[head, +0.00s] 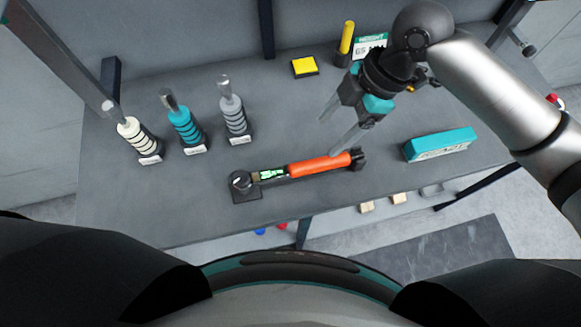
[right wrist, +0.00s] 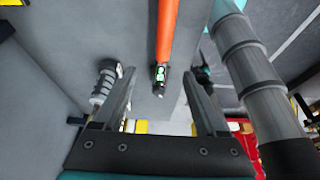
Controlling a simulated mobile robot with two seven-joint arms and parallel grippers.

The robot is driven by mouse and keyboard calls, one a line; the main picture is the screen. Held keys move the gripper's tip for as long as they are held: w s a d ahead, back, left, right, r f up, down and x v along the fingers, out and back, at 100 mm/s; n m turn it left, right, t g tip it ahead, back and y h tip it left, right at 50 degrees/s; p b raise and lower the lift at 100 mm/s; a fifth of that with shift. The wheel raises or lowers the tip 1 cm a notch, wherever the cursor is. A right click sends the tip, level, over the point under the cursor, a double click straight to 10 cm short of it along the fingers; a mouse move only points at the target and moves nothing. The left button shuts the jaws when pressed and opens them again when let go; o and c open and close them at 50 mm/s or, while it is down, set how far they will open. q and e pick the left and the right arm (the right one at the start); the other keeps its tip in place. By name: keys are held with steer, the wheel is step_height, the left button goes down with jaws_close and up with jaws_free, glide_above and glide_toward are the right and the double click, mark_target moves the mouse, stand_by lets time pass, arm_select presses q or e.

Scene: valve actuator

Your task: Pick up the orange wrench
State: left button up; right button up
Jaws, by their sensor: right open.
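The orange wrench (head: 318,165) lies across the grey table near its front edge, its orange handle to the right and its head at a dark square block (head: 245,187) on the left. A small green display shows between handle and head. My right gripper (head: 330,137) is open and empty, just behind and above the handle, with its fingers pointing down. In the right wrist view the orange wrench (right wrist: 166,35) shows beyond and between the open fingers of the right gripper (right wrist: 161,76), apart from both. My left gripper is out of view.
White, teal and grey ringed handles (head: 185,127) stand upright at the left. A teal box (head: 440,145) lies right of the wrench. A yellow block (head: 304,66) and a yellow cylinder (head: 346,38) are at the back.

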mark_target(303, 165)
steer(key=x, duration=0.9)
steer(key=shift+f+b, duration=0.3)
steer(key=shift+b, duration=0.1)
steer(key=shift+s+x, duration=0.15)
steer(key=shift+x, duration=1.2)
steer(key=shift+s+x, duration=0.2)
steer(key=shift+x, duration=1.15)
steer(key=shift+c, duration=0.4)
jaws_close()
steer(key=shift+r, duration=0.1)
